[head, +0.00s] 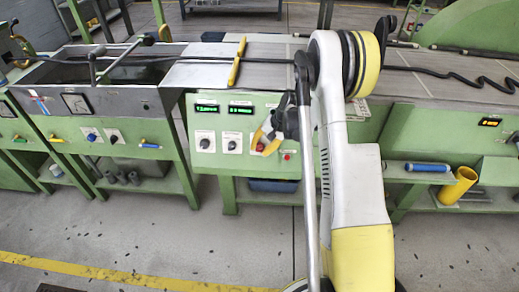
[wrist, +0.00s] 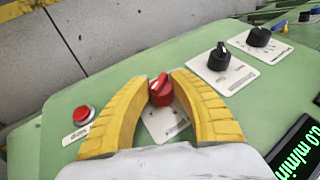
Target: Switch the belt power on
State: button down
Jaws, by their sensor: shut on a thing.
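A red rotary knob (wrist: 160,93) on a white plate is on the green panel in the wrist view. A white mark shows on its top, and its lettering is too blurred to read. The yellow fingers of my gripper (wrist: 160,82) are on either side of the knob, shut on it. In the head view my gripper (head: 262,139) is at the right part of the control panel front (head: 218,155), and it partly hides the knob.
A red push button (wrist: 83,115) is left of the fingers. Two black knobs (wrist: 219,59) (wrist: 259,38) are to the right, near a green display (wrist: 298,150) reading 0.0 m/min. A yellow tool (head: 238,61) lies on the worktop. The floor in front is clear apart from small dark scraps.

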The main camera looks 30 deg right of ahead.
jog(key=c, duration=1.1)
grip_release()
jog(key=v, duration=1.2)
jog(key=shift+d, duration=0.1)
